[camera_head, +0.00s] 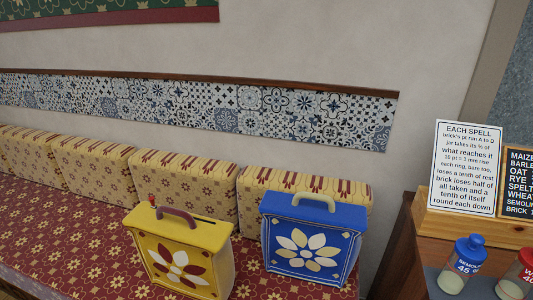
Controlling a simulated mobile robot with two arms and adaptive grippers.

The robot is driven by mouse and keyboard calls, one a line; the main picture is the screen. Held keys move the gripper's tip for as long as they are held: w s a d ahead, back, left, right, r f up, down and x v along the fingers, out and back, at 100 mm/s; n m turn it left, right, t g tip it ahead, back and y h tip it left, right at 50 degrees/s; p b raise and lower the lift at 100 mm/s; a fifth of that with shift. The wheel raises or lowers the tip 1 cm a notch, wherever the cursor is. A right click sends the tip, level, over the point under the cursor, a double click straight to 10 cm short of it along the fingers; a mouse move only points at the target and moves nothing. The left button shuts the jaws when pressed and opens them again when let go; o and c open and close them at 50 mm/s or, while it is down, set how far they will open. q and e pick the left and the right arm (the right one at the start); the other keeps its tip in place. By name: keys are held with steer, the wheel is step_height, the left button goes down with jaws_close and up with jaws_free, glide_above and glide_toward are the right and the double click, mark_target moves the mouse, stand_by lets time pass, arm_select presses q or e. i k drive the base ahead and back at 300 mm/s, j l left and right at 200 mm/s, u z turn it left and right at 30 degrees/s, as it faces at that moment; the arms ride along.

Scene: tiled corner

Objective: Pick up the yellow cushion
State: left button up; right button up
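A yellow, box-shaped cushion-like piece (182,256) stands upright on the red patterned bench (88,240), left of centre. It has a brown handle on top, a small red knob at its top left corner, and a red and white flower on its front. Next to it on the right, apart, stands a similar blue piece (309,237) with a cream handle and a white flower. Several yellowish patterned back cushions (185,187) lean along the wall behind. Neither of my grippers is in view.
At the right, a wooden counter holds a white text sign (466,167), a dark sign (519,183), a blue-lidded jar (461,264) and a red-lidded jar (517,276). A tiled strip (200,105) runs along the wall. The bench left of the yellow piece is clear.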

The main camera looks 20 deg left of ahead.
mark_target(190, 255)
steer(key=u, duration=1.2)
